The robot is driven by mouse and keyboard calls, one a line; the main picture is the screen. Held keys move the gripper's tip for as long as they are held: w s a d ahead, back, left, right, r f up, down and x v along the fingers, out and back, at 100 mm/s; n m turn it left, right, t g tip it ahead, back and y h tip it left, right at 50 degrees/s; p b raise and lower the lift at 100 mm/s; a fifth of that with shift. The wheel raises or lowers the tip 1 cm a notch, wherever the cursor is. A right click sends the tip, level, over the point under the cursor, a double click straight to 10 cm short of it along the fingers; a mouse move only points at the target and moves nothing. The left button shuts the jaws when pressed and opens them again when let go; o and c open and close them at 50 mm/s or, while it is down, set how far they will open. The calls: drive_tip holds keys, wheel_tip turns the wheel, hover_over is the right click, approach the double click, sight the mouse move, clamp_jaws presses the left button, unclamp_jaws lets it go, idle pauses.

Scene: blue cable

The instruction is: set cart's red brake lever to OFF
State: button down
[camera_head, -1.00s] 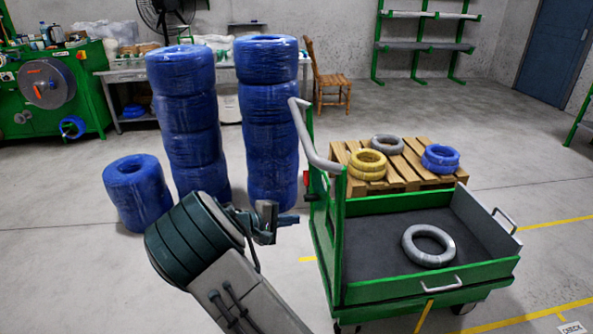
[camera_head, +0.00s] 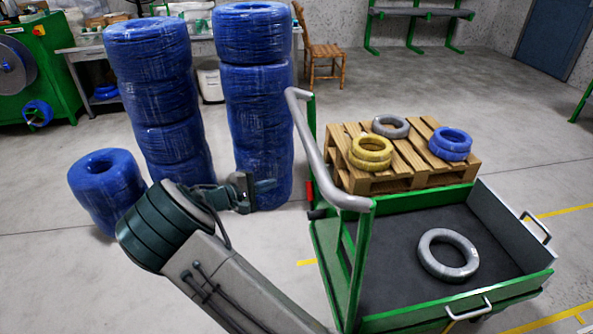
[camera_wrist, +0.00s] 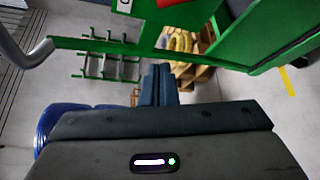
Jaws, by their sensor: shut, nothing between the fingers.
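The green cart (camera_head: 362,265) stands right of my arm, with a grey push handle (camera_head: 322,170). A small red part (camera_head: 309,190), which looks like the brake lever, shows at the cart's left side below the handle. Its setting cannot be read. My gripper (camera_head: 265,187) is shut and empty, left of the red part and apart from it. In the wrist view my closed fingers (camera_wrist: 159,84) point toward the cart's green frame (camera_wrist: 110,46). A red piece (camera_wrist: 147,9) and a partly cut-off white label (camera_wrist: 124,5) show there at the top edge.
A wooden pallet (camera_head: 400,180) with several cable rings is behind the cart. A grey ring (camera_head: 447,254) lies in the cart bed.

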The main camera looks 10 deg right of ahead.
drive_tip(key=shift+s, duration=0.15)
drive_tip(key=w+d+b, duration=0.1)
drive_tip(key=d, duration=0.8)
drive_tip(key=shift+d+f, duration=0.2)
drive_tip(key=shift+a+b, duration=0.15)
drive_tip(key=shift+b, duration=0.2)
idle(0.3)
